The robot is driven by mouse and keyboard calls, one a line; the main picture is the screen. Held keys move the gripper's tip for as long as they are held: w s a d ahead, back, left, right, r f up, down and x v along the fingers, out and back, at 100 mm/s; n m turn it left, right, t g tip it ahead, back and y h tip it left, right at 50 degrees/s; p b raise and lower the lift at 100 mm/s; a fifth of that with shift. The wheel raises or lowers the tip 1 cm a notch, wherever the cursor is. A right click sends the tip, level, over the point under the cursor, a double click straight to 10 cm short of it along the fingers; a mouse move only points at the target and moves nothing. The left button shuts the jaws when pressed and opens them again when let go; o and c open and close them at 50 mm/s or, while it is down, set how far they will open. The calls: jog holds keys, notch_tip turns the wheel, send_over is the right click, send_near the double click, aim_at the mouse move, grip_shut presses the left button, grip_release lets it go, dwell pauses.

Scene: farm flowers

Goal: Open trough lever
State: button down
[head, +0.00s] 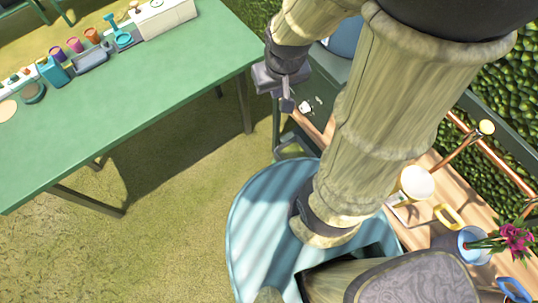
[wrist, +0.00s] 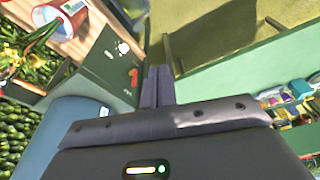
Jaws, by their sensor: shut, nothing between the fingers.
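My gripper (head: 287,103) hangs at the top middle of the head view, pointing down beside the dark green cabinet end. In the wrist view its two dark fingers (wrist: 157,75) are shut together with nothing between them. A dark green panel (wrist: 103,68) lies left of the fingers, with a small orange-red part (wrist: 134,78) and a white round part (wrist: 123,47) on it. I cannot tell whether either is the trough lever. The fingers look apart from both parts. A blue rounded container (wrist: 78,112), possibly the trough, is beside the panel; my arm partly hides it in the head view (head: 345,35).
A green table (head: 130,100) with cups and tools stands at left. A wooden counter (head: 440,200) at right holds a white cup (head: 417,182), a yellow-handled item (head: 448,215) and a flower pot (head: 472,245). A copper pipe (head: 465,145) crosses behind. Grass between is clear.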

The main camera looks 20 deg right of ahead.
jog(key=shift+f, duration=0.1)
jog(key=w+f+n+g+b, duration=0.1)
jog(key=w+f+b, duration=0.3)
jog(key=f+b, duration=0.6)
jog(key=w+a+f+n+g+h+b, duration=0.1)
jog(key=w+f+b, duration=0.4)
jog(key=f, duration=1.8)
jog(key=w+a+f+n+g+b, duration=0.1)
jog(key=w+f+n+g+b, duration=0.2)
jog(key=f+b, duration=1.3)
jog(key=shift+w+a+f+n, duration=0.15)
jog(key=shift+w+a+n, duration=0.2)
jog(key=shift+w, duration=0.5)
jog(key=shift+d, duration=0.1)
jog(key=s+d+f+b, duration=0.3)
jog(key=s+f, duration=0.2)
jog(key=f, duration=0.4)
jog(key=shift+s+f, duration=0.35)
